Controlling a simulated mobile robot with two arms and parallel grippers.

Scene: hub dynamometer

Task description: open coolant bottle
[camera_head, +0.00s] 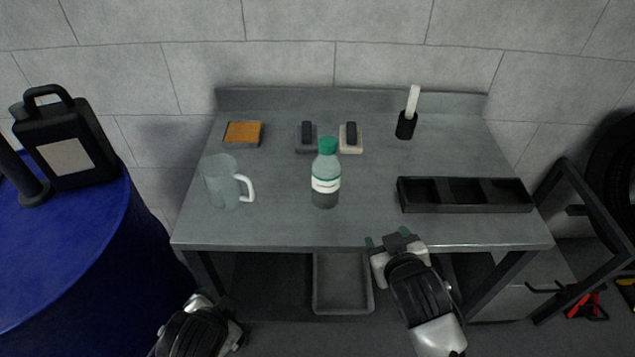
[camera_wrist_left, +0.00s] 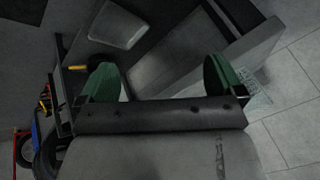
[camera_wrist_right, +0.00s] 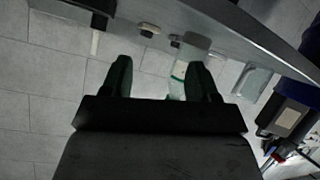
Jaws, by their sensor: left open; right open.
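The coolant bottle (camera_head: 326,176) stands upright in the middle of the grey table. It is clear with a white and green label band and a green cap (camera_head: 328,146) on top. My right gripper (camera_head: 388,240) is open and empty at the table's front edge, to the right of the bottle and apart from it. In the right wrist view the bottle (camera_wrist_right: 181,70) shows beyond the open fingers (camera_wrist_right: 160,78), partly hidden by the right one. My left gripper (camera_wrist_left: 160,80) is open and empty; in the head view its arm is low at the bottom left, below the table.
A pitcher (camera_head: 222,182) stands left of the bottle. A black compartment tray (camera_head: 464,209) lies at the right. Behind are an orange-topped pad (camera_head: 243,133), two small blocks (camera_head: 306,143) and a black holder (camera_head: 406,125). A blue drum (camera_head: 85,240) carrying a black canister (camera_head: 68,142) stands left.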

